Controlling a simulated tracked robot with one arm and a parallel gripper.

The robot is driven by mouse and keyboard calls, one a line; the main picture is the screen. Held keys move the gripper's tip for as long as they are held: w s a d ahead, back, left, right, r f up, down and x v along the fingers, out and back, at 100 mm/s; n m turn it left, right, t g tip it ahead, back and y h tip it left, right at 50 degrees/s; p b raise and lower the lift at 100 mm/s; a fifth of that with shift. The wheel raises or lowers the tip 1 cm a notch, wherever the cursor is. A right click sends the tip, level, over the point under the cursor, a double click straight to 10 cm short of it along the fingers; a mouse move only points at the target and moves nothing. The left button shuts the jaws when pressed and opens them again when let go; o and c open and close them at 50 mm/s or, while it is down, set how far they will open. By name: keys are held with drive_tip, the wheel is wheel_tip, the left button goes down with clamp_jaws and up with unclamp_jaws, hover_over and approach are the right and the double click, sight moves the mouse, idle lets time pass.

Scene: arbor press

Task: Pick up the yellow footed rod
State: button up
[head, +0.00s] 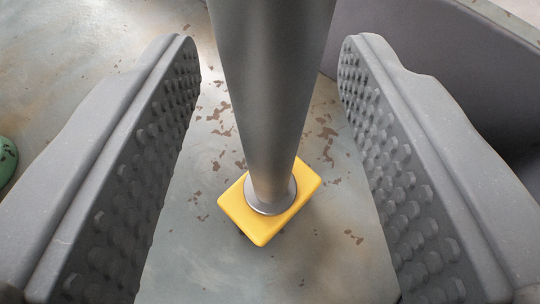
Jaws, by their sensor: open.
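The footed rod (270,95) stands between the two fingers of my gripper (270,110). Its shaft is a thick grey metal cylinder that runs out of the top of the head view. Its foot is a yellow rectangular block (257,227) with a thin metal collar around the shaft, set at an angle near the worn surface. My gripper is open, with a studded grey finger on each side. There is a visible gap between the shaft and each finger. The top of the rod is out of view.
The surface (200,255) is worn, pale grey-green with brown flecks, and mostly clear around the foot. A dark grey wall or panel (420,60) rises at the upper right, behind the right finger. A green rounded object (6,160) shows at the left edge.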

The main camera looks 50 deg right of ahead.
clamp_jaws()
idle(1.4)
